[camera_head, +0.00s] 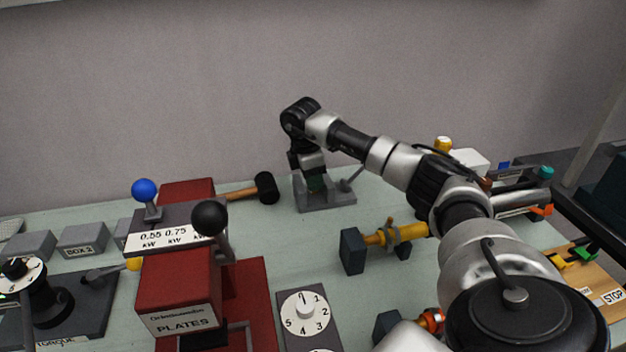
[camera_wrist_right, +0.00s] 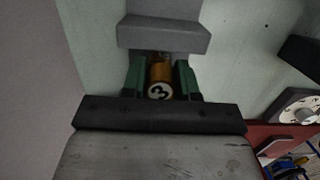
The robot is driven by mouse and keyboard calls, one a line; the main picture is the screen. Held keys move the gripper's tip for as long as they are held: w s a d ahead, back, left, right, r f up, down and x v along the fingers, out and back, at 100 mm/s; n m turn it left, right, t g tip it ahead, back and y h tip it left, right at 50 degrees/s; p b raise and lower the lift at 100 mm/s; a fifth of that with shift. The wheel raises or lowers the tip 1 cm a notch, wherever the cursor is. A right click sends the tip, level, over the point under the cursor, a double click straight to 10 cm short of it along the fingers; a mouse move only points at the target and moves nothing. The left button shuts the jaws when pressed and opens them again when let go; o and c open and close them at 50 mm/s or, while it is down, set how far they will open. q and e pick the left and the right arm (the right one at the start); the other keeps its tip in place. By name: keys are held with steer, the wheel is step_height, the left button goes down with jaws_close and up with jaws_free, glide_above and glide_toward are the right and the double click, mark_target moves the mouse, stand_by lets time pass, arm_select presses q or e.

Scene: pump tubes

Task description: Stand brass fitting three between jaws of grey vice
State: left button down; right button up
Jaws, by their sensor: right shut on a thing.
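My right gripper (camera_head: 316,184) points down over the grey vice (camera_head: 335,202) at the back middle of the table. In the right wrist view its green-padded fingers (camera_wrist_right: 160,80) are shut on brass fitting three (camera_wrist_right: 158,72), whose end marked 3 faces the camera. One grey vice jaw (camera_wrist_right: 165,37) shows just beyond the fitting. The other jaw is hidden behind the gripper body, and I cannot tell whether the fitting's lower end touches the vice. In the head view the fitting itself is hidden by the gripper and vice. My left gripper is not in view.
A black-headed mallet (camera_head: 266,188) lies left of the vice. A yellow tube on dark blocks (camera_head: 352,251) lies in front of it to the right. A red plates press (camera_head: 180,280) with knobbed levers stands left. A numbered dial (camera_head: 305,312) is at front centre.

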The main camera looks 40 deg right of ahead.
steer(key=shift+f, duration=0.5)
steer(key=shift+f, duration=0.15)
steer(key=o, duration=1)
steer(key=r, duration=0.4)
steer(key=a+r, duration=0.1)
steer(key=r, duration=0.7)
steer(key=shift+w+a+r, duration=0.15)
steer(key=shift+w+a, duration=0.15)
steer(key=shift+w, duration=0.1)
